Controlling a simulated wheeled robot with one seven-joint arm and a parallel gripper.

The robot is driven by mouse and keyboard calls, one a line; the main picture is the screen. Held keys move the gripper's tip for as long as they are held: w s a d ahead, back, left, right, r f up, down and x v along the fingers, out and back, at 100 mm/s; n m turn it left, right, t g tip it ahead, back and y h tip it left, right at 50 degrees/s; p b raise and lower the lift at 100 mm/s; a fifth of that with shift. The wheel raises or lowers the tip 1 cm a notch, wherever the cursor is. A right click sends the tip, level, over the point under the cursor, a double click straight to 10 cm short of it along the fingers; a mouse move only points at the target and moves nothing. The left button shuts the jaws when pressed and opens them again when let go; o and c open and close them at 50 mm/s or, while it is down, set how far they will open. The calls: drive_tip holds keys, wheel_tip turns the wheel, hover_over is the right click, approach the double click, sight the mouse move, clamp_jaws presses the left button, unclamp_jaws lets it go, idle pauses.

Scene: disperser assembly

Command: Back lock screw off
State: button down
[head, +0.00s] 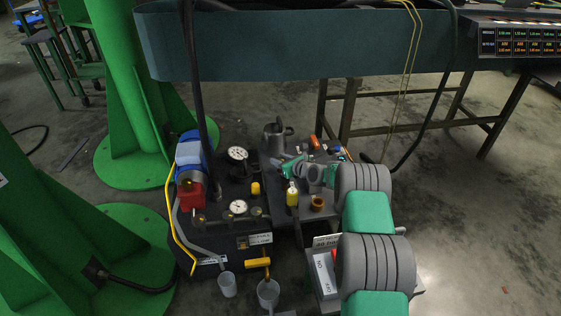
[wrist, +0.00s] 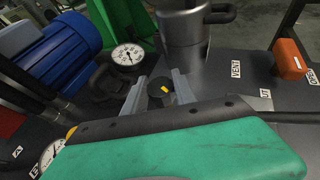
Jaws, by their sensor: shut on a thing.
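A small black screw knob with a yellow mark, which I take to be the back lock screw (wrist: 160,92), sits between the two grey fingers of my gripper (wrist: 158,94) in the wrist view. My gripper is shut on it. The knob is just in front of the metal vessel (wrist: 183,28). Whether the screw is still seated cannot be told. In the head view my gripper (head: 283,168) reaches in from the right, low over the dark machine plate near the same vessel (head: 275,139). The knob cannot be made out there.
A blue motor (head: 190,150) and a pressure gauge (head: 237,154) stand left of my gripper. An orange handle (wrist: 290,58) is at the right in the wrist view. A yellow cylinder (head: 292,196) and brown ring (head: 318,203) lie nearer.

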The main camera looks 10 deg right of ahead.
drive_tip(key=n+y+b, duration=0.1)
drive_tip(key=b, duration=0.1)
drive_tip(key=f+y+b, duration=0.1)
drive_tip(key=b, duration=0.1)
drive_tip(key=shift+w+d+f+n+g, duration=0.1)
drive_tip(key=shift+w+d+n+g, duration=0.1)
drive_tip(key=shift+n+g, duration=0.2)
drive_tip(key=shift+n+g+y+b, duration=0.4)
drive_tip(key=shift+n+y+b, duration=0.1)
drive_tip(key=shift+b, duration=0.35)
drive_tip(key=shift+a+r+n, duration=0.1)
drive_tip(key=shift+r+n, duration=0.2)
drive_tip(key=shift+r, duration=0.15)
drive_tip(key=shift+s+r+n+g+y+b, duration=0.15)
drive_tip(key=shift+n+g+y+b, duration=0.15)
drive_tip(key=shift+n+g+y, duration=0.3)
drive_tip(key=c, duration=1.2)
unclamp_jaws()
drive_tip(key=shift+o, duration=1)
drive_tip(key=shift+a, duration=0.1)
